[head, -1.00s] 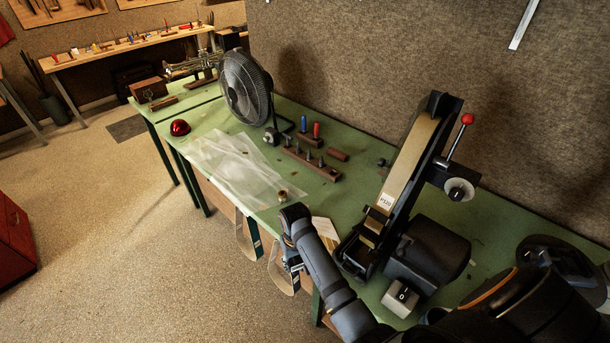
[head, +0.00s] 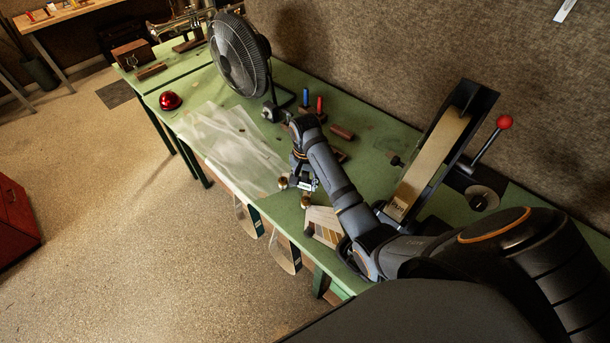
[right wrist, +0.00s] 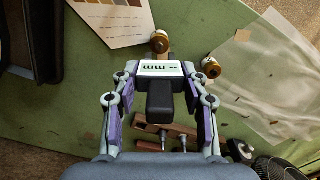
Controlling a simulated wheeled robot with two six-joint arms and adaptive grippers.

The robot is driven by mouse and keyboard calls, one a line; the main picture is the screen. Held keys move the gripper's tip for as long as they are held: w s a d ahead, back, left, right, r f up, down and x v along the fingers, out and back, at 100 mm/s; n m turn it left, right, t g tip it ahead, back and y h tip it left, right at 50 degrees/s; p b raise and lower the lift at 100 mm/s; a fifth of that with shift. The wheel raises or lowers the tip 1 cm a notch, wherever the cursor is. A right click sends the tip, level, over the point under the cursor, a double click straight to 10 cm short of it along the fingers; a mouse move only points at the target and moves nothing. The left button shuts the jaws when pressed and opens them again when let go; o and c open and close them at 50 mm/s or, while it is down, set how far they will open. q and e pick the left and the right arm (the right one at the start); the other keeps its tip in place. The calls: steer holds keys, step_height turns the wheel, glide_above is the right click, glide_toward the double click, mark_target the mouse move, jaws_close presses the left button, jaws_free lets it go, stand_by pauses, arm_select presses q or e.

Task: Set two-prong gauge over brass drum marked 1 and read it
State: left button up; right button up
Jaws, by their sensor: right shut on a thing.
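My right gripper (head: 303,184) is shut on the gauge (right wrist: 160,90), a dark block with a white face marked "mm", held between both fingers in the right wrist view. The gauge's white face also shows small in the head view (head: 308,187). Two small brass drums stand close by: one (right wrist: 160,42) just beyond the gauge, the other (right wrist: 211,67) to its right with a pale face. In the head view they are beside the gripper, one (head: 305,201) in front and one (head: 283,182) to the left. I cannot read their marks or see the prongs. My left gripper is not in view.
A card with brown swatches (head: 324,228) lies by the front edge. A clear plastic sheet (head: 225,140) covers the table to the left. A fan (head: 240,58) stands behind it. A belt sander (head: 440,150) with a red-knobbed lever is to the right.

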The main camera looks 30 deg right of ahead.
mark_target(306, 187)
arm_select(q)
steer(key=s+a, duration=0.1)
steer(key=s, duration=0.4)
arm_select(e)
steer(key=shift+s+a+r, duration=0.15)
steer(key=shift+s, duration=0.25)
steer(key=f, duration=0.1)
steer(key=w+f, duration=0.1)
steer(key=f, duration=0.1)
steer(key=shift+w+d+f, duration=0.2)
steer(key=shift+d, duration=0.15)
steer(key=shift+s+a+f+b, duration=0.1)
steer(key=shift+f+b, duration=0.15)
steer(key=shift+b, duration=0.05)
steer(key=shift+s+f, duration=0.15)
steer(key=shift+p, duration=0.3)
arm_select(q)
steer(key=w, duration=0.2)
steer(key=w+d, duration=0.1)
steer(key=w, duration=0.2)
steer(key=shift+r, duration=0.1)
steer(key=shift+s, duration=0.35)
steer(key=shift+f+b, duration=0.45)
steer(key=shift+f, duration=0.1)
arm_select(e)
steer(key=shift+f, duration=1.1)
